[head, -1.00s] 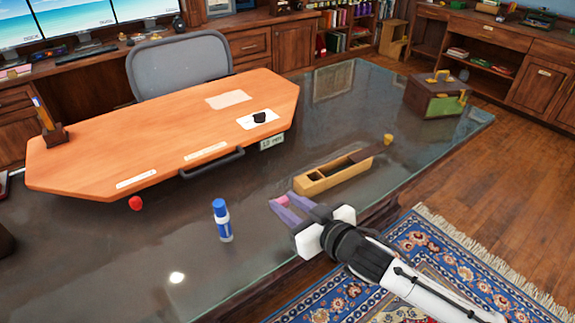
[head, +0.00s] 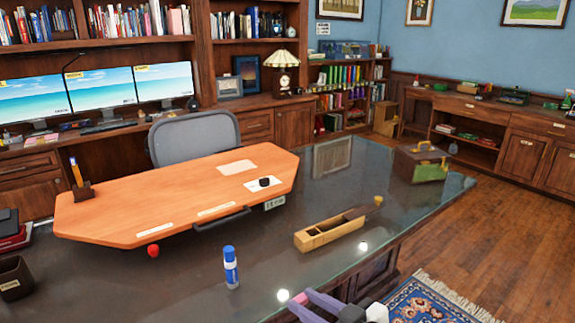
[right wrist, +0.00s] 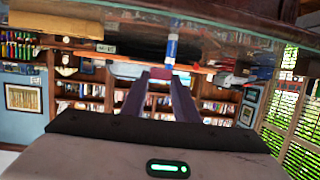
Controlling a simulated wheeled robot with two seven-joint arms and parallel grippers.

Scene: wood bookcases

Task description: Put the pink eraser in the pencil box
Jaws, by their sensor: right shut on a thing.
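The pencil box (head: 318,239) is a long, narrow wooden box on the dark glossy desk, with an open compartment on top and its long lid part slid out toward the back right. My right gripper (head: 301,300) shows only by its purple fingers at the bottom edge of the head view, nearer to me than the box and apart from it. In the right wrist view the fingers (right wrist: 160,86) are shut on the pink eraser (right wrist: 160,74), a small pinkish block between the tips. My left gripper is not in view.
A blue glue stick (head: 231,270) stands left of my right gripper. An orange wooden board (head: 170,200) with a red knob (head: 153,250) lies behind it. A green and brown case (head: 420,165) stands at the desk's far right. Bare desk lies between glue stick and box.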

